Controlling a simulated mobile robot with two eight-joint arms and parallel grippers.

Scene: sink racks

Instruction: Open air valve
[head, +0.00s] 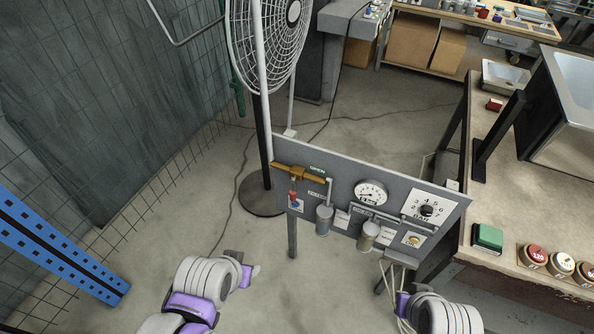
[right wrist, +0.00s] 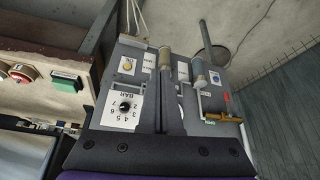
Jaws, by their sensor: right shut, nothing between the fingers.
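The grey air panel (head: 340,207) stands in front of me. At its upper left is a brass valve bar (head: 300,173) beside a green OPEN label (head: 317,169), with a small red and blue piece (head: 293,198) below. The brass valve also shows at the right of the right wrist view (right wrist: 222,117). My left gripper (head: 253,271) is low and left of the panel, apart from it; its finger opening is unclear. My right gripper (head: 404,302) is below the panel's right side. Its dark fingers (right wrist: 162,88) are shut and empty, pointing towards the panel, away from the valve.
The panel carries a pressure gauge (head: 370,193), a BAR dial (head: 427,209), a yellow button (head: 413,240) and two grey cylinders. A workbench (head: 510,225) with a green button (head: 488,238) stands at right. A fan (head: 268,45) stands behind. Floor left of the panel is clear.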

